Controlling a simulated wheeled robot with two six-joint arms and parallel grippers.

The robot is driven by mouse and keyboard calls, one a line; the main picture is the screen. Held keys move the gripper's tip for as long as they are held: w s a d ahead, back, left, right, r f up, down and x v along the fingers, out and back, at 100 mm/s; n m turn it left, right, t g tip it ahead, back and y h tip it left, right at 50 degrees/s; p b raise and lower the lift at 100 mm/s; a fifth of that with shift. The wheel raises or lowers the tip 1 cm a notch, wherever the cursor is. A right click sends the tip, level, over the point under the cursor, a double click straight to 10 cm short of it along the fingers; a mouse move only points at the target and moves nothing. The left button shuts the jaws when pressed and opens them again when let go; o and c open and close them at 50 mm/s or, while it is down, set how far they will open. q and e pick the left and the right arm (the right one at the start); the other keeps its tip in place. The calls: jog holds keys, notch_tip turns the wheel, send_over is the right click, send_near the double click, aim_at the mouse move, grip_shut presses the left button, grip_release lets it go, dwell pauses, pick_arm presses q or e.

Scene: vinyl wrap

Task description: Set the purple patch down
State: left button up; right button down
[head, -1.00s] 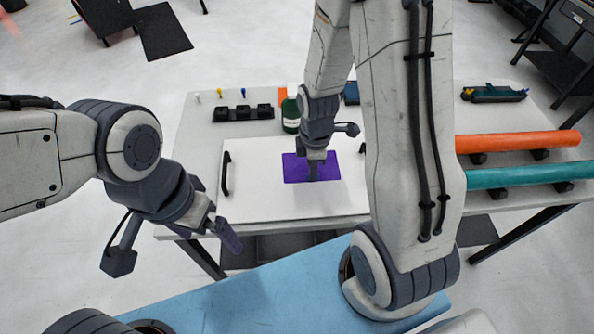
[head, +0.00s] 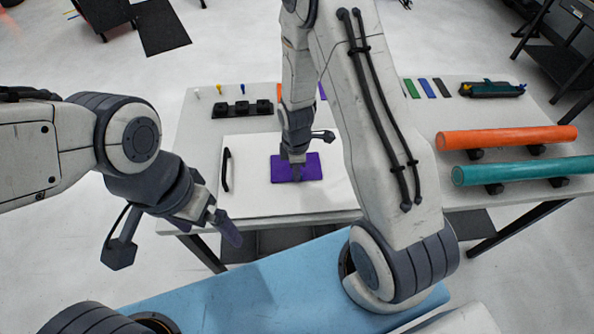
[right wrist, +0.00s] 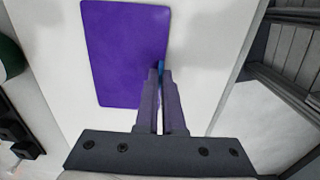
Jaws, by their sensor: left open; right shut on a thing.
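The purple patch (head: 312,168) lies flat over the white board (head: 250,200), near its middle. It also fills much of the upper left of the right wrist view (right wrist: 125,50). My right gripper (head: 297,176) points down at the patch's near edge and is shut on it. In the right wrist view the fingertips (right wrist: 161,72) meet at the patch's edge, with a small blue bit between them. I cannot tell whether the patch touches the board. My left gripper (head: 176,245) is open and empty, in front of the table's left side.
A black holder (head: 242,109) and small coloured pegs are behind. Orange (head: 508,138) and teal (head: 522,170) rolls lie on the right. My right arm hides part of the table.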

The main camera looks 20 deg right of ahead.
jog(key=shift+f, duration=0.2)
jog(key=c, duration=1)
grip_release()
jog(key=shift+c, duration=0.2)
jog(key=shift+r, duration=0.1)
notch_tip(320, 180, up, 12)
jog(key=s+a+r+m, duration=0.3)
jog(key=s+a+r, duration=0.3)
jog(key=s, duration=0.4)
jog(key=s+a+r+m+y, duration=0.1)
jog(key=s+a+r+m, duration=0.3)
jog(key=s, duration=0.6)
jog(key=a+r, duration=0.1)
jog(key=a, duration=0.1)
jog(key=shift+a+r+m+b, duration=0.3)
jog(key=shift+r, duration=0.1)
